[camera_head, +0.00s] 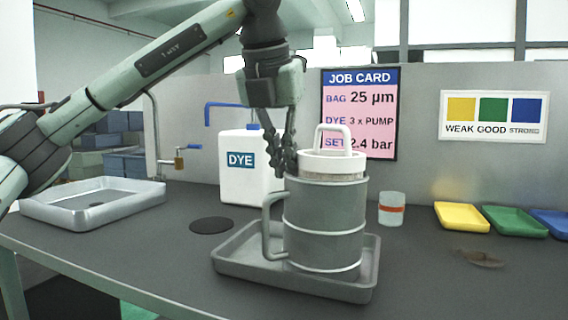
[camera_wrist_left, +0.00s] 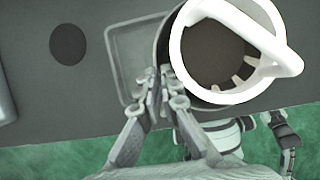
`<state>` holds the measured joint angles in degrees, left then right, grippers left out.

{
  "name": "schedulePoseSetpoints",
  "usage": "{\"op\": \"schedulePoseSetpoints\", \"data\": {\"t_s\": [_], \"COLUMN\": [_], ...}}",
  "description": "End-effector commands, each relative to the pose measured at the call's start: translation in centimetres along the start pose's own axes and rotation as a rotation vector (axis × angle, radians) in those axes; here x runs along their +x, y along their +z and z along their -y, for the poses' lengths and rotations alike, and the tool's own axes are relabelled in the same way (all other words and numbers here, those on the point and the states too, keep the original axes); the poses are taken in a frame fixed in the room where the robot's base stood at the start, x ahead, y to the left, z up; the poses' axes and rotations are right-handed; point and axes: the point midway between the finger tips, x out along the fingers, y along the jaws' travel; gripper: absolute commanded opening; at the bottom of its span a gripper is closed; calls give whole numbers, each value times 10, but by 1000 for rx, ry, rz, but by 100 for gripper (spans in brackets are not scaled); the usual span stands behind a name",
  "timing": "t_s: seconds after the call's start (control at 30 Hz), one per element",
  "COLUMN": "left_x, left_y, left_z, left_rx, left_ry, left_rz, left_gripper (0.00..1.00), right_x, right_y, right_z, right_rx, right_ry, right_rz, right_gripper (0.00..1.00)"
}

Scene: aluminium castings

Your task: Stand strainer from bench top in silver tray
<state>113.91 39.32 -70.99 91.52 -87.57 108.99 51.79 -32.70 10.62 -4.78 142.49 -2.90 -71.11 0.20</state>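The strainer (camera_head: 332,163) is a white-rimmed basket with an upright white loop handle. It sits in the mouth of a grey pot (camera_head: 325,226), not on the bare bench top. In the left wrist view the strainer's white ring and handle (camera_wrist_left: 268,47) are at upper right. The silver tray (camera_head: 95,207) is empty on the bench at the left. My left gripper (camera_head: 289,172) points down at the left edge of the pot's mouth. Its fingertips (camera_wrist_left: 161,73) are together, beside the white ring, with nothing seen between them. My right gripper is not made out.
The pot stands in a grey drip tray (camera_head: 235,258). A white DYE jug (camera_head: 238,185) is behind it. A black disc (camera_head: 211,225) lies between the trays. A banded beaker (camera_head: 392,209) and coloured trays (camera_head: 461,217) stand at the right. A tap (camera_head: 178,162) rises behind the silver tray.

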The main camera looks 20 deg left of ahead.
Motion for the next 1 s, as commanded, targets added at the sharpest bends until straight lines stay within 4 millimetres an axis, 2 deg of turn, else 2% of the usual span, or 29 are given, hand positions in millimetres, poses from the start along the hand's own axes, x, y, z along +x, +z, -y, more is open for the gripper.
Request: {"op": "schedulePoseSetpoints", "data": {"t_s": [0.3,0.5,0.83,1.0], "left_x": [0,1,0,-22], "left_y": [0,0,0,1], "left_z": [0,0,0,1], "left_rx": [-1,0,0,0], "left_ry": [-3,-1,-1,-3], "left_rz": [4,1,1,4], "left_gripper": [0,26,26,26], "right_x": [0,0,0,-2], "right_y": [-2,-2,-2,4], "right_z": [1,1,1,-2], "right_rx": [0,0,-1,0], "right_ry": [-2,-3,-3,4], "right_rz": [-9,-10,-7,22], "right_gripper": [40,40,40,40]}}
